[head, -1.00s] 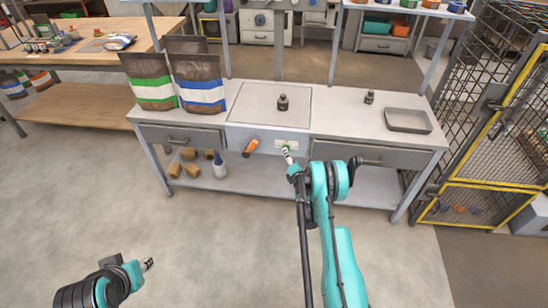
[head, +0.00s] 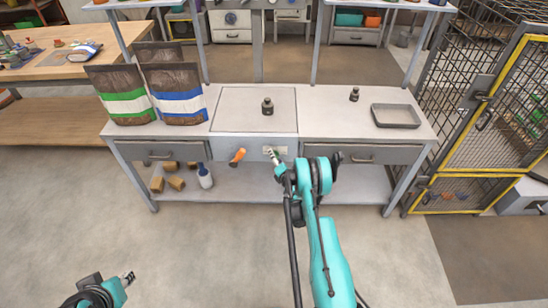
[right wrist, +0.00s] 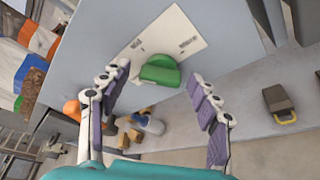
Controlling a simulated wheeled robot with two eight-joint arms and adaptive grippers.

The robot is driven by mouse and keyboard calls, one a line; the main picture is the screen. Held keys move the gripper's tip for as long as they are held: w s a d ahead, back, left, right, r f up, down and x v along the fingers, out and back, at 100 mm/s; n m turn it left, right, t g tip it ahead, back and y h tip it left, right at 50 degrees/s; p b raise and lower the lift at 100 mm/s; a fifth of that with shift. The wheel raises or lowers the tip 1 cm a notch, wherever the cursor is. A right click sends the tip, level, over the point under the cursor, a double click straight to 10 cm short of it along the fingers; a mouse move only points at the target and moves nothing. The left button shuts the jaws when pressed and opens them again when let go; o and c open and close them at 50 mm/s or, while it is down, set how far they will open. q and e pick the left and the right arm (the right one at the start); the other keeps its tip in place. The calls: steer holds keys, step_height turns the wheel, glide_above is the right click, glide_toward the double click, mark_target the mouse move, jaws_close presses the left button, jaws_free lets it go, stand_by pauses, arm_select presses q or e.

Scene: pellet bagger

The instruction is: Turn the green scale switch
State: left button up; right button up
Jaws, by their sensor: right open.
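The green scale switch (right wrist: 160,72) sits on the scale's grey front panel, against a white label plate (right wrist: 162,45) with dark print too small to read. My right gripper (right wrist: 158,84) is open, with one finger on each side of the switch in the right wrist view. I cannot tell whether the fingers touch it. In the head view the right gripper (head: 273,156) is at the front panel and mostly hides the switch. The scale's flat plate (head: 240,105) bears a dark weight (head: 267,106). My left gripper (head: 128,277) is low at the left, away from the bench; its opening is unclear.
An orange handle (head: 237,156) sticks out left of the switch. Drawers flank the panel, with a handle (head: 362,160) at right. A bottle (head: 205,176) and several brown blocks (head: 176,183) are on the lower shelf.

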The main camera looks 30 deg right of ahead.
steer(key=c, duration=1.2)
steer(key=shift+o, duration=0.2)
steer(key=shift+a+r+n+g+h, duration=0.1)
steer(key=shift+n+g+h, duration=0.4)
steer(key=shift+n, duration=0.6)
steer(key=shift+n+g+h, duration=0.4)
steer(key=shift+n+g, duration=0.1)
steer(key=shift+n, duration=0.6)
steer(key=o, duration=1.2)
steer(key=shift+w, duration=0.1)
steer(key=shift+c, duration=0.2)
